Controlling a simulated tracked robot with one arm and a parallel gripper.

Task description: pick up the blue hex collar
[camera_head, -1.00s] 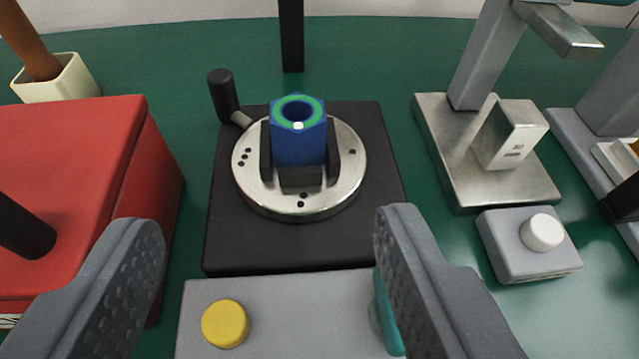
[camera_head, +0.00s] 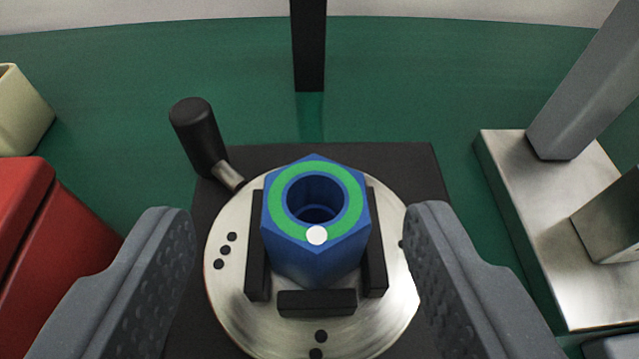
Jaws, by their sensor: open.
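The blue hex collar (camera_head: 318,258) stands upright on a round metal plate (camera_head: 228,298), between black jaw blocks (camera_head: 257,270). Its top has a green ring around a round bore, with a white dot on the near side. My gripper (camera_head: 300,240) is open, with one grey finger on each side of the collar in the picture. There is a visible gap between each finger and the collar, and the fingers appear nearer the camera. The gripper holds nothing.
A black handle (camera_head: 199,135) rises from the plate's back left. A black post (camera_head: 309,45) stands behind. A red box (camera_head: 45,230) is at left, a cream container (camera_head: 20,110) behind it. A metal stand (camera_head: 510,190) is at right.

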